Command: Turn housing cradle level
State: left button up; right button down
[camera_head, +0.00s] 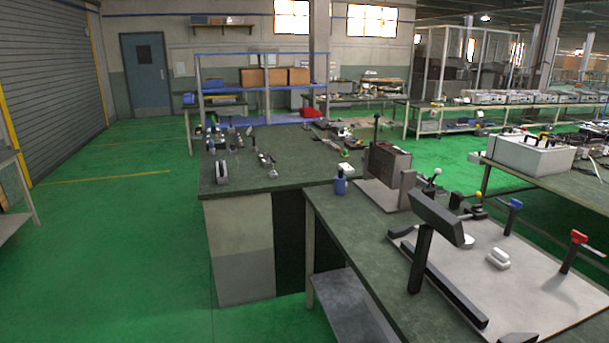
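Nothing in the head view is plainly marked as the housing cradle. A dark tilted block (437,216) sits on a black post above a pale base plate (535,260) on the near bench; its right end is lower and has a pale knob. Behind it, a brown box-shaped part (389,162) stands between upright supports on a grey plate, with a dark rod rising beside it. I cannot tell which of the two is the cradle. Neither of my grippers is in view.
The base plate also carries a red-topped clamp (579,238), a blue-topped clamp (515,204), a white part (498,258) and a long dark bar (445,285). A blue cup (340,184) stands near the dark green bench's left edge. Green floor is clear at left.

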aim_at(386, 161)
jog(key=i+l+z, duration=0.25)
jog(key=i, duration=0.25)
jog(key=i+j+z, duration=0.1)
jog(key=i+z, duration=0.15)
jog(key=i, duration=0.3)
jog(key=i+j, duration=0.25)
jog(key=j, duration=0.15)
jog(key=i+j, duration=0.3)
jog(key=j, duration=0.15)
jog(key=i+j, duration=0.25)
jog(key=j, duration=0.15)
jog(key=i+j, duration=0.25)
jog(key=j, duration=0.2)
jog(key=i+j, duration=0.25)
jog(key=j, duration=0.15)
jog(key=i+j, duration=0.3)
jog(key=j+z, duration=0.05)
jog(key=j, duration=0.05)
